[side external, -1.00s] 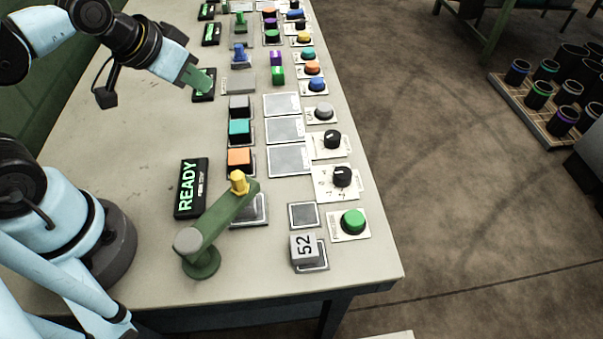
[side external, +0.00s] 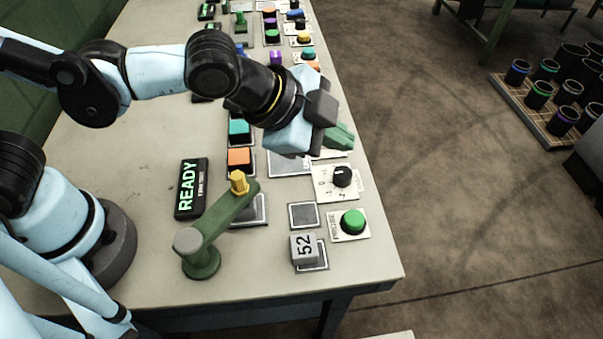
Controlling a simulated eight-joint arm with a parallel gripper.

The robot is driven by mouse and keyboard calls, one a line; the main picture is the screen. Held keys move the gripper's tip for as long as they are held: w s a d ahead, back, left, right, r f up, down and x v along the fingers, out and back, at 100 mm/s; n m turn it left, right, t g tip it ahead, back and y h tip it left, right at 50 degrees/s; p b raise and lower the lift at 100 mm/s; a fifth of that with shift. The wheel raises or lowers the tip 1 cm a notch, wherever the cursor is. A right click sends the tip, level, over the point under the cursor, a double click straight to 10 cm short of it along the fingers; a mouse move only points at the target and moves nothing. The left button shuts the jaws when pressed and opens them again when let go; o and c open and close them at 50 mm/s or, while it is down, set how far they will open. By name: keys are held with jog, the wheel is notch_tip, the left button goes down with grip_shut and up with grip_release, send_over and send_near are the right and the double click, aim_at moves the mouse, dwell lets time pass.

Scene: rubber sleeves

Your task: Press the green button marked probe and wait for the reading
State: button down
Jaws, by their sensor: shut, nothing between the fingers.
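The green probe button (side external: 352,221) sits on a small white plate with lettering at the table's near right. A black display (side external: 191,188) at the left shows READY in green letters. A green probe arm (side external: 222,222) with a yellow tip stands on the table left of the button. A grey block marked 52 (side external: 304,247) sits on a square pad left of and nearer than the button.
A black knob (side external: 343,176) on a white plate lies between my gripper and the green button. An orange block (side external: 239,158) and a teal block (side external: 239,128) stand left of my gripper. An empty square pad (side external: 303,215) is beside the button. A rack of dark cups stands at the right.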

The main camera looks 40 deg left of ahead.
aim_at(349, 220)
jog(key=d+m, duration=0.1)
jog(key=s+d, duration=0.1)
jog(key=d, duration=0.1)
jog(key=s+d+m+h, duration=0.1)
jog(key=d, duration=0.1)
jog(key=shift+f+m, duration=0.3)
jog(key=shift+f, duration=0.05)
jog(key=shift+f, duration=4.4)
jog(key=shift+f, duration=0.2)
jog(key=shift+f, duration=0.25)
jog(key=shift+f, duration=0.4)
jog(key=shift+r, duration=0.85)
